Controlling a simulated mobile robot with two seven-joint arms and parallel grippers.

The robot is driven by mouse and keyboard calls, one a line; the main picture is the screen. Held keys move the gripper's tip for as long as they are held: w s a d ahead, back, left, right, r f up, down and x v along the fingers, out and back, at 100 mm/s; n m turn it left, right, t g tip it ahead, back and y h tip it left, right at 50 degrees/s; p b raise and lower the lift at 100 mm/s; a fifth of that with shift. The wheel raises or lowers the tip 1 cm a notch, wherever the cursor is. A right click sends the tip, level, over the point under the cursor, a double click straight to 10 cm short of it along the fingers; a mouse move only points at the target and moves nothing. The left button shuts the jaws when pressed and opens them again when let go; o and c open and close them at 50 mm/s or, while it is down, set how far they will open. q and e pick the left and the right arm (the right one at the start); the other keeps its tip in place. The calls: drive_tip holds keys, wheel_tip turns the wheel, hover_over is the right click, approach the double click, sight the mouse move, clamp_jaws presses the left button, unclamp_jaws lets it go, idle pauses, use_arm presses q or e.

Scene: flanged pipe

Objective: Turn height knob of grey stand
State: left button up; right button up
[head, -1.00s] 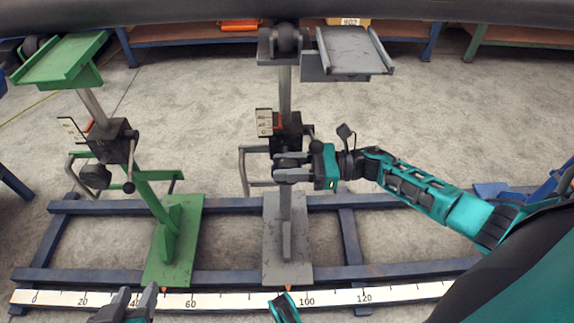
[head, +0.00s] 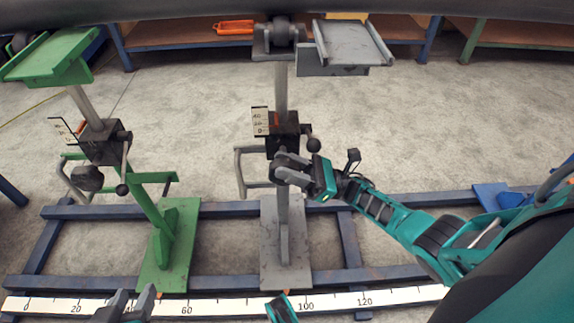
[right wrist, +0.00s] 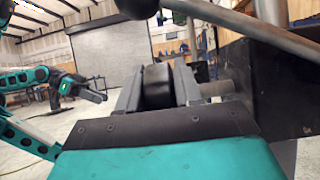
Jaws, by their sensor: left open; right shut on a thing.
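The grey stand (head: 283,235) is upright at the middle of the head view, with a dark gear block (head: 284,141) and a small scale plate (head: 260,120) on its post. My right gripper (head: 290,170) is shut on the stand's dark round height knob, just below the block; the fingers mostly hide the knob in the head view. In the right wrist view, the black knob (right wrist: 157,86) sits between the two grey fingers, with a shaft leading right to the block. My left gripper (head: 132,303) is open and empty at the bottom left, away from the grey stand.
A green stand (head: 163,215) with its own knob and crank is to the left. Both stands are on a blue floor frame (head: 225,209) behind a white ruler strip (head: 215,306). A ball-ended crank (head: 313,144) sticks out close above my right gripper. A dark pipe (head: 200,9) crosses the top.

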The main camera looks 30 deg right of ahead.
drive_tip(key=shift+d+y, duration=0.1)
drive_tip(key=shift+y, duration=0.2)
drive_tip(key=shift+f, duration=0.1)
drive_tip(key=o, duration=1)
drive_tip(key=shift+c, duration=0.2)
